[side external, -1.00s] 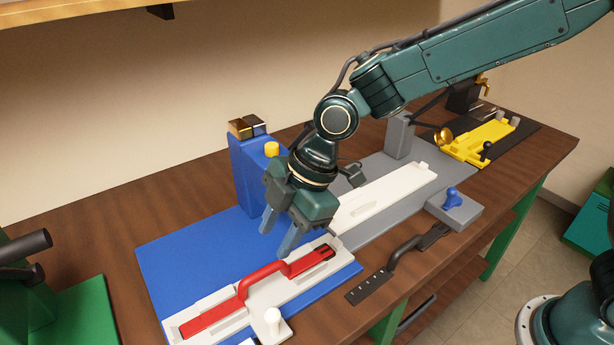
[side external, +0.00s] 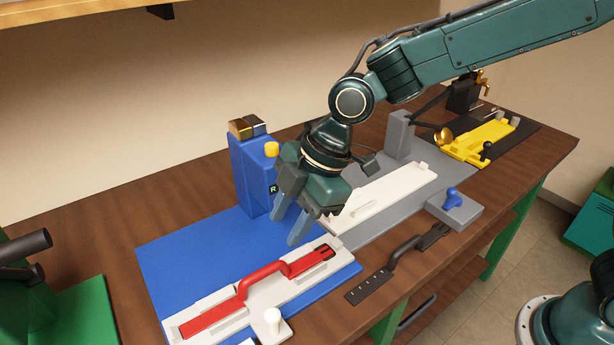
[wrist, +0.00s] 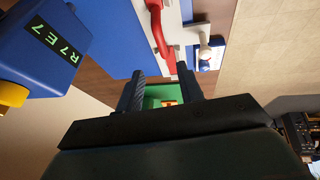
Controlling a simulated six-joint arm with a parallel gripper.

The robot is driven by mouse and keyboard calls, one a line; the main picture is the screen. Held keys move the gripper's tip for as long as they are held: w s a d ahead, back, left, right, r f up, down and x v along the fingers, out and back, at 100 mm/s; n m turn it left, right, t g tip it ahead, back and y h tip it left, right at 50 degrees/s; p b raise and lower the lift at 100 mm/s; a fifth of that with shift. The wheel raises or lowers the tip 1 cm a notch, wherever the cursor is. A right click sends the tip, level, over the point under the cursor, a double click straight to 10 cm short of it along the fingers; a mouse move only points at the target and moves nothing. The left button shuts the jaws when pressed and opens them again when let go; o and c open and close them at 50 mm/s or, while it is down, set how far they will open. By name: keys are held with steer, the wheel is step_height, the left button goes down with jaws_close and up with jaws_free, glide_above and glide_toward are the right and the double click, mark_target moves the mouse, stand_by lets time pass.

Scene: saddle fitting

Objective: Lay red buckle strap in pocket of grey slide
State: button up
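The red buckle strap (side external: 264,277), with a raised handle-like middle and a dark buckle end, lies lengthwise in the pale grey slide (side external: 213,298) on the blue base. Its ends look seated in the slide's recess; how deep I cannot tell. In the wrist view the strap (wrist: 160,30) and pale slide (wrist: 176,35) are partly cut off at the top. My gripper (side external: 288,232) hovers above and behind the strap's buckle end, apart from it. In the wrist view its two fingers (wrist: 160,80) are spread with nothing between them.
A blue post (side external: 250,175) with a yellow knob stands left of my gripper. A white slide (side external: 385,192) lies on the grey base to the right. A black strap (side external: 400,262) lies on the front table. A yellow fixture (side external: 482,140) is far right, green equipment (side external: 70,315) left.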

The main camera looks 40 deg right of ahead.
steer(key=s+d+r+m+t+h, duration=0.1)
steer(key=s+d+r+m, duration=0.25)
steer(key=d, duration=0.45)
steer(key=s+d+r+m+t+h, duration=0.1)
steer(key=s+d+r+m, duration=0.2)
steer(key=d+r+m, duration=0.35)
steer(key=s+d+m+t+h, duration=0.1)
steer(key=s+d+m+h, duration=0.1)
steer(key=s+d+m, duration=0.5)
steer(key=s+d, duration=0.5)
steer(key=s, duration=0.1)
steer(key=shift+s+d+f+m+t, duration=0.3)
steer(key=shift+s+d+f+m, duration=0.05)
steer(key=shift+d+m, duration=0.05)
